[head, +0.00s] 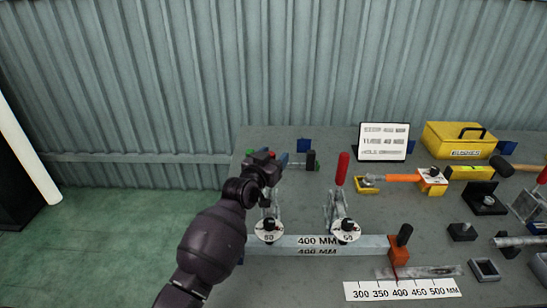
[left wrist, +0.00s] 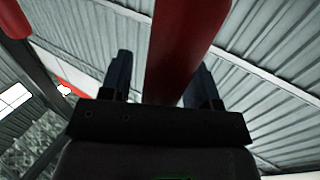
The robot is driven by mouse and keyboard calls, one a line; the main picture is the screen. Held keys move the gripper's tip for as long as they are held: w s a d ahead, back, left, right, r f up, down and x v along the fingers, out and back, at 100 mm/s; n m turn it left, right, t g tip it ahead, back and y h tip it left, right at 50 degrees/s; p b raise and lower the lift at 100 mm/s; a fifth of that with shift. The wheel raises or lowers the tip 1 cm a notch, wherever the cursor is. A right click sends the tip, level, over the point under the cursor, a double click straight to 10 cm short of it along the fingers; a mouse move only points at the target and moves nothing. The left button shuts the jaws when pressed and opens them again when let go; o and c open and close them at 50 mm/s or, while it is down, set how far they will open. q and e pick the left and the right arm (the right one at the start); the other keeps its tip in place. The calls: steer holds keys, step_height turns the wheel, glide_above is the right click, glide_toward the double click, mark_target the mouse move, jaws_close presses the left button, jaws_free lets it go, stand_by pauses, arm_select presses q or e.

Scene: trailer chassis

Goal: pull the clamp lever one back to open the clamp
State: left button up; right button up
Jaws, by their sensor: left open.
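In the left wrist view a red lever handle (left wrist: 185,48) stands between the two dark fingers of my left gripper (left wrist: 162,78). The gripper is open, with a finger on each side of the handle; a gap shows on the left, and contact on the right is hard to tell. In the head view my left gripper (head: 270,157) is over the left toggle clamp (head: 269,214) and hides most of its lever. The right toggle clamp (head: 338,212) has its red lever (head: 342,168) standing upright. My right gripper is not in view.
Both clamps stand at a grey bar (head: 315,245) marked 400 MM, with an orange block (head: 399,250) at its right end. A ruler strip (head: 403,289) lies in front. A sign (head: 384,142), a yellow toolbox (head: 459,140) and several tools fill the right side.

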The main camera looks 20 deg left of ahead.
arm_select(q)
steer(key=shift+c, duration=0.2)
steer(key=c, duration=1)
jaws_close()
steer(key=shift+w+a+r+p, duration=0.15)
steer(key=shift+w+p, duration=0.15)
steer(key=shift+p, duration=0.15)
steer(key=w+a+f+n+g+b, duration=0.1)
steer(key=w+a+f+n+g, duration=0.2)
steer(key=w+f+g, duration=0.5)
steer(key=w+g, duration=0.2)
steer(key=w, duration=0.1)
steer(key=shift+f+n, duration=0.2)
steer(key=shift+n, duration=0.2)
